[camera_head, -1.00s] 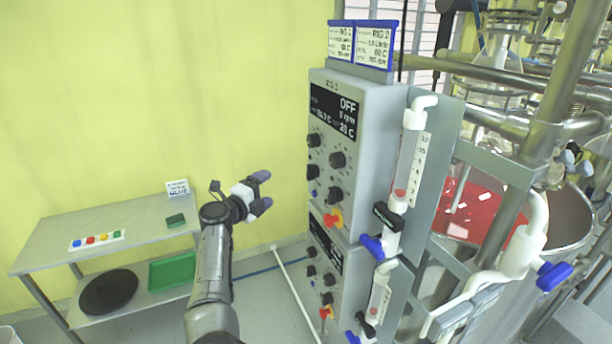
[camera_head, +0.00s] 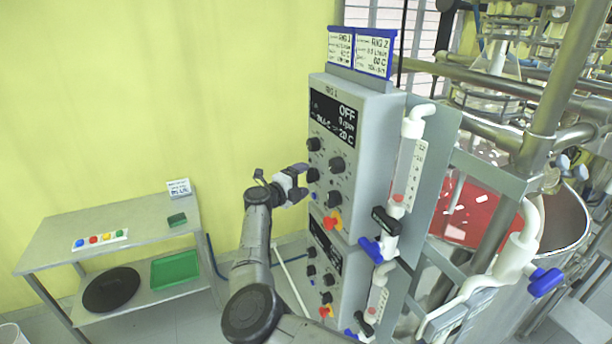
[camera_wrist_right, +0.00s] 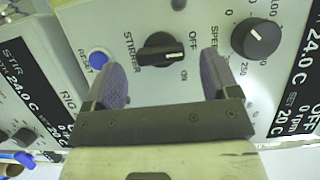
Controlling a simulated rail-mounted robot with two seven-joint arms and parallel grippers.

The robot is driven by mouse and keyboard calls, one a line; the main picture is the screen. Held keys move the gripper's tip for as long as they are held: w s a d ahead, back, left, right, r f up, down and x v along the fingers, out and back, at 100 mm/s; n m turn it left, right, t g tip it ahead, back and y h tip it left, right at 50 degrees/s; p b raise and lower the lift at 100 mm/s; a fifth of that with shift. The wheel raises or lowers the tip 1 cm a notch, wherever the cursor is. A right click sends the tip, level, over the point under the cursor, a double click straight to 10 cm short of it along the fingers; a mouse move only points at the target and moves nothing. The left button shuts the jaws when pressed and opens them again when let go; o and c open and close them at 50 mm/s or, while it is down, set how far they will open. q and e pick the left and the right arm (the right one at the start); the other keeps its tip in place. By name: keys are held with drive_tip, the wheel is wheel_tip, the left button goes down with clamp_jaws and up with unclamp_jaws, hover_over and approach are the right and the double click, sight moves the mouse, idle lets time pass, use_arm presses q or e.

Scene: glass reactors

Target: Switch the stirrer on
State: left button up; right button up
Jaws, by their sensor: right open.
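The grey upper control box (camera_head: 372,130) stands right of centre in the head view, its display (camera_head: 333,115) reading OFF and 0 rpm. The black stirrer knob (camera_wrist_right: 158,50) shows in the right wrist view, with OFF and ON printed beside it. In the head view the stirrer knob (camera_head: 313,175) is small, at the panel's left side. My right gripper (camera_head: 301,180) is open in front of it; in the wrist view its fingers (camera_wrist_right: 161,64) are on either side of the knob, apart from it. Whether they reach the panel I cannot tell. My left gripper is out of view.
A blue reset button (camera_wrist_right: 98,58) is close to one finger, and a speed knob (camera_wrist_right: 258,38) lies beyond the other. A red-and-yellow switch (camera_head: 332,222) sits lower on the panel. A glass reactor with red contents (camera_head: 470,212) stands right; a side table (camera_head: 120,225) stands left.

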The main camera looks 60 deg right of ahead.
drive_tip(key=shift+s+d, duration=0.2)
drive_tip(key=shift+d, duration=0.75)
